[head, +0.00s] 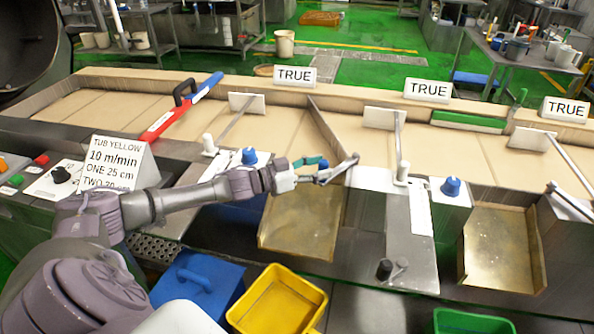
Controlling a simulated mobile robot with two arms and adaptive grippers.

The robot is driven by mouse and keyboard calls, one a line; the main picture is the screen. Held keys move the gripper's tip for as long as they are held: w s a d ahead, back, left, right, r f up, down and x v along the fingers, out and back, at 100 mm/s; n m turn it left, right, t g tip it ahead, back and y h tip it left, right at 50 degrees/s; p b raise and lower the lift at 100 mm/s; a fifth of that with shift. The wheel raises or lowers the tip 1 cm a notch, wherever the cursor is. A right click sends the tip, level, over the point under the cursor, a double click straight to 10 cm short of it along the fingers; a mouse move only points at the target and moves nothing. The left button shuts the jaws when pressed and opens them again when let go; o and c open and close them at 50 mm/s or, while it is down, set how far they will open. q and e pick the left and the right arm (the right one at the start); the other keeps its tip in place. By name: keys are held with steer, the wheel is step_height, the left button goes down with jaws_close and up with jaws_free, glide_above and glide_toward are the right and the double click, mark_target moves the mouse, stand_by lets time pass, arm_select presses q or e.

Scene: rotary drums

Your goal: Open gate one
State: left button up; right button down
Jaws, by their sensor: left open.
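My left gripper (322,172) reaches in from the left and is open at the front edge of the long tan trough (70,105). A short grey bar with a round end (351,161) shows right at its fingertips; whether they touch is unclear. A thin dark board (325,132) stands slanted across the trough just beyond the gripper, above the first brass chute (300,220); it may be gate one. No gate is labelled by number. A blue knob (249,156) sits left of the gripper. My right gripper is not in view.
White paddles on rods (247,103) (385,118) reach over the trough. A red-and-blue bar (180,108) lies across it. A sign (112,161) reads "TUB YELLOW". Below stand a yellow tub (278,300) and a blue lidded box (198,278). A second chute (502,248) is at right.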

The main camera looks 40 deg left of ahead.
arm_select(q)
steer(key=v, duration=1)
steer(key=shift+s+a, duration=0.2)
steer(key=shift+s, duration=0.05)
steer(key=shift+f, duration=0.15)
